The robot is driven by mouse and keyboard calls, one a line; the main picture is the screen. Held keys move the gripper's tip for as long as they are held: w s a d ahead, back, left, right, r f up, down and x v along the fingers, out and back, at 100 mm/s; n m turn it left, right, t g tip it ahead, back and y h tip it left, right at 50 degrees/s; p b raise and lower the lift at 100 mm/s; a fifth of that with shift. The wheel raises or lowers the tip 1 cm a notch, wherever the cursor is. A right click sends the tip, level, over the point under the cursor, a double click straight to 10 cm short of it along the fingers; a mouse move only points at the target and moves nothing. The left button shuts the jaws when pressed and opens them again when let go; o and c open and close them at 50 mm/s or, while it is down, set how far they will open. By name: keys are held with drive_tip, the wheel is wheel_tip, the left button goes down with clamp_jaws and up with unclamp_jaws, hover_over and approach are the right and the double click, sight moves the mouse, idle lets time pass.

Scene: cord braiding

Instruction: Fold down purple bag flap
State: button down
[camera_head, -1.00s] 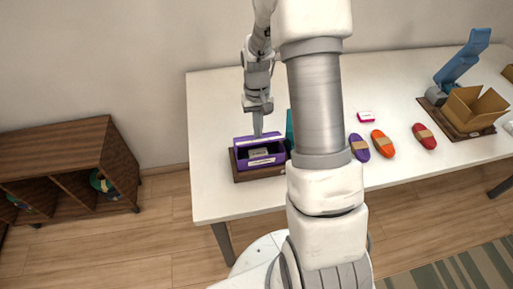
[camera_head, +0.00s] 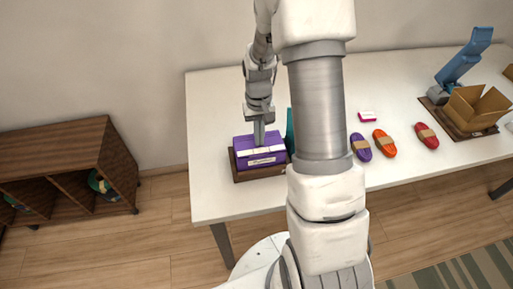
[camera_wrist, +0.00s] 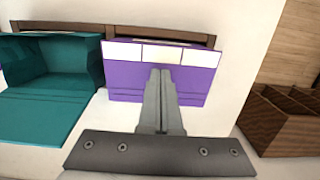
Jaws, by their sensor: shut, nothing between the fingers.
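The purple bag (camera_head: 261,160) sits in a brown wooden holder (camera_head: 262,174) near the left end of the white table. Its flap (camera_head: 252,141) now lies over the top and covers the opening. The flap carries a white band. In the wrist view the purple flap (camera_wrist: 197,84) with its white panels lies flat under the fingers. My gripper (camera_head: 259,143) is shut and empty, with its tips over the flap. It also shows in the wrist view (camera_wrist: 161,76); whether the tips touch the flap is hard to tell.
A teal bag (camera_wrist: 45,85) with its flap open stands beside the purple one. Purple (camera_head: 361,147), orange (camera_head: 384,143) and red (camera_head: 427,136) cord bundles lie to the right. A cardboard box (camera_head: 476,108) stands farther right. A shelf (camera_head: 75,170) is left of the table.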

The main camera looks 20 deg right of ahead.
drive_tip(key=shift+s+a+f+b, duration=0.1)
drive_tip(key=shift+s+f+b, duration=0.45)
drive_tip(key=shift+f, duration=0.35)
drive_tip(key=shift+r, duration=0.1)
drive_tip(key=shift+w+r+p, duration=0.25)
drive_tip(key=shift+r+p, duration=0.25)
drive_tip(key=shift+w+r, duration=0.1)
drive_tip(key=shift+r, duration=0.05)
drive_tip(key=shift+r, duration=0.1)
wheel_tip(320, 180, up, 8)
drive_tip(key=p, duration=0.5)
drive_tip(key=shift+p, duration=0.35)
drive_tip(key=shift+w, duration=0.1)
